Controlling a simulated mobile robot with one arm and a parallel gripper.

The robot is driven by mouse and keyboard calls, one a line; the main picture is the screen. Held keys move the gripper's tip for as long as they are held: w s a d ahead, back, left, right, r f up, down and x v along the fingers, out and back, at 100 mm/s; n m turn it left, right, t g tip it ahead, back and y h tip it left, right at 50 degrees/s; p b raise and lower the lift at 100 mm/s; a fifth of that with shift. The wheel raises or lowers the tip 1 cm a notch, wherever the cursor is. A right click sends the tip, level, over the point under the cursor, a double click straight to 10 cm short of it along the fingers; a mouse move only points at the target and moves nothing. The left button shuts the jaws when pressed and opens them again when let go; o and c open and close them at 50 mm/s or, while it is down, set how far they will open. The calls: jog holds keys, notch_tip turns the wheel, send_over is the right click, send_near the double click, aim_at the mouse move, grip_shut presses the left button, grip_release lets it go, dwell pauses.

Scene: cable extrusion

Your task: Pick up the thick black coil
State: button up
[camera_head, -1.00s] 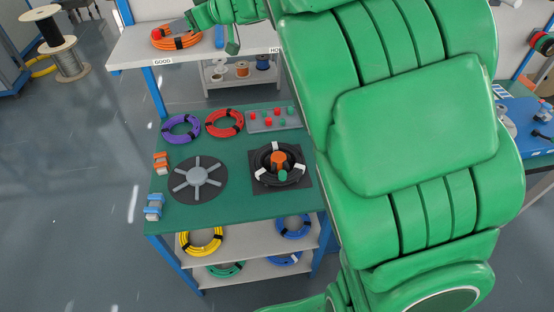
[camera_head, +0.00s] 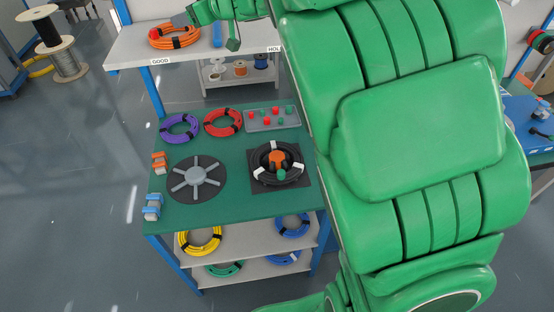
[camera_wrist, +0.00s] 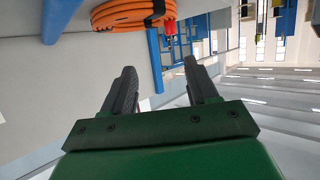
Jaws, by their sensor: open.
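The thick black coil (camera_head: 260,179) lies on a dark square plate on the green table, around an orange-topped hub (camera_head: 277,158). White bands or arms show across it. My gripper shows in the wrist view (camera_wrist: 158,85), with two dark fingers apart and nothing between them. In the head view my green arm reaches up to the white shelf at the back, far from the black coil; the fingertips are hard to make out there. The black coil is not in the wrist view.
An orange coil (camera_head: 174,36) lies on the white shelf, also in the wrist view (camera_wrist: 120,14). Purple (camera_head: 180,128) and red (camera_head: 222,123) coils, a button tray (camera_head: 272,118) and a grey spoked disc (camera_head: 197,180) share the green table (camera_head: 222,214). Yellow, green and blue coils lie below.

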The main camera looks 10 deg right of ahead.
jog(key=w+d+r+m+t+h, duration=0.1)
jog(key=d+r+m+t+h, duration=0.3)
jog(key=d, duration=0.6)
jog(key=s+d+m+h, duration=0.3)
jog(key=d+h, duration=0.2)
jog(key=d, duration=0.6)
jog(key=n+g+h, duration=1)
jog(key=n+h, duration=0.3)
jog(key=n, duration=0.4)
send_near(277, 174)
jog(key=shift+w+d+f, duration=0.25)
jog(key=shift+w+d, duration=0.3)
jog(key=shift+w, duration=0.05)
jog(key=shift+s+a+f+n+h, duration=0.35)
jog(key=shift+s+n+h, duration=0.15)
jog(key=shift+s+h, duration=0.1)
jog(key=shift+x, duration=3.95)
jog(key=shift+r, duration=0.15)
